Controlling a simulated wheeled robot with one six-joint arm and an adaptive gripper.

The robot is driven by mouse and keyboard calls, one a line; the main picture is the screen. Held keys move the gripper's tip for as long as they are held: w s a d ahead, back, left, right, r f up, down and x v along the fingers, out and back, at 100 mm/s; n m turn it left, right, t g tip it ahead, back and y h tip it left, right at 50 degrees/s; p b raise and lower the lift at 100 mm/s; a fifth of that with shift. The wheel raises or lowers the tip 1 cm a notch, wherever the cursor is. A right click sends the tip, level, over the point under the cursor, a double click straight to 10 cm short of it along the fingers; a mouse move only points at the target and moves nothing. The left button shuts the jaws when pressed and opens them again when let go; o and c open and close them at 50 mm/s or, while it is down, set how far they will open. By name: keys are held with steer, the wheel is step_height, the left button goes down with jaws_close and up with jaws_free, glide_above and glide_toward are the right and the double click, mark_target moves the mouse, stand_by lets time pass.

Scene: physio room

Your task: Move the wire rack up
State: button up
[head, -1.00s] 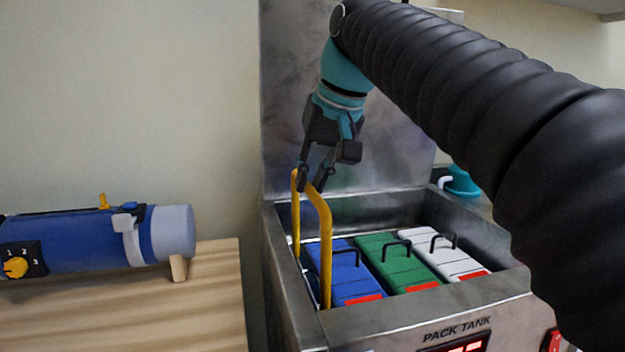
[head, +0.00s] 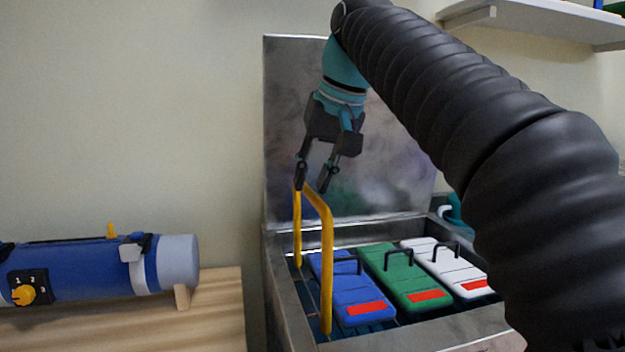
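The wire rack shows its yellow handle (head: 327,260), a tall upright loop at the left side of the metal tank (head: 285,300). Blue (head: 345,290), green (head: 402,275) and white (head: 447,268) packs with black grips lie side by side in the tank, near its rim. The rack's wires under them are mostly hidden. My gripper (head: 314,187) points down at the top bar of the handle. Its two fingertips are spread apart, one overlapping the bar's far corner and one to its right. Contact with the bar is hard to judge.
The tank's raised metal lid (head: 350,150) stands behind my gripper. A blue cylinder (head: 80,270) with a dial lies on a wooden table (head: 215,315) at left. A white shelf (head: 545,22) is at upper right. My arm covers the right side.

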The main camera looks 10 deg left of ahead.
steer(key=shift+f, duration=0.15)
steer(key=v, duration=0.7)
stand_by(0.4)
steer(key=shift+r, duration=0.25)
